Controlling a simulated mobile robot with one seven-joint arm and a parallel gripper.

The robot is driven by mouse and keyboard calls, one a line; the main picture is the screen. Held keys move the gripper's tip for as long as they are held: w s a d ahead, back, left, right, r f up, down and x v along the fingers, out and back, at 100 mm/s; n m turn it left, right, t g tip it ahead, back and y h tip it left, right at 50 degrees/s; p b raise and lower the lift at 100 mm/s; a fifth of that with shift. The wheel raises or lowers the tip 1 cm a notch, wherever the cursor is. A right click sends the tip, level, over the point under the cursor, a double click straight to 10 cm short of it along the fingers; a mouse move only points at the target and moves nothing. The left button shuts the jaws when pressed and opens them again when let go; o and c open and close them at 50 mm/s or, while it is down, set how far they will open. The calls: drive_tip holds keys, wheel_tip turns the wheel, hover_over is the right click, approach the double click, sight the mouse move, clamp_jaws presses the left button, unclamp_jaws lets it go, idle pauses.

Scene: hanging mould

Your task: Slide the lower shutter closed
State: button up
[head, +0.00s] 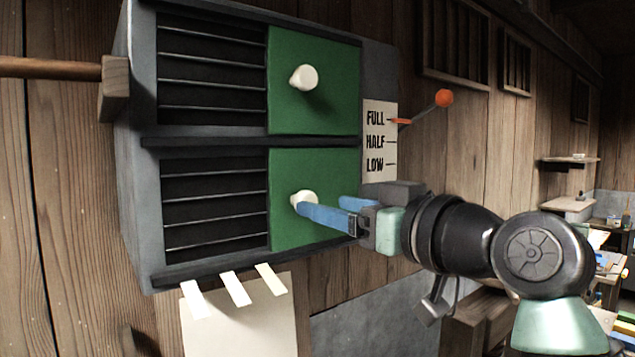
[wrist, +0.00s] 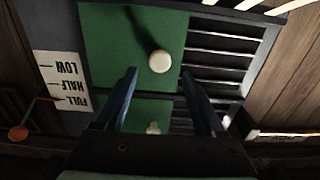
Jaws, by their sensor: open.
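The lower shutter is a green panel (head: 283,227) on the right half of the lower vent opening, with dark slats (head: 215,203) bare to its left. It has a round white knob (head: 303,198). In the wrist view, which is upside down, the lower shutter (wrist: 105,45) is at the top with its knob (wrist: 159,62). My gripper (head: 303,207) reaches in from the right with blue fingers, and its tips are at the knob. In the wrist view my gripper (wrist: 159,73) is open, fingertips on either side of the knob; contact cannot be told.
The upper green shutter (head: 340,95) with its own knob (head: 304,77) is above, also on the right half. A FULL/HALF/LOW label (head: 379,142) and an orange-balled lever (head: 444,98) are to the right. Paper strips (head: 236,289) hang below, and a wooden rod (head: 50,67) is at left.

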sight(325, 198)
drive_tip(key=p+x, duration=0.1)
drive_tip(key=x, duration=0.3)
drive_tip(key=shift+w, duration=0.1)
clamp_jaws()
idle(1.4)
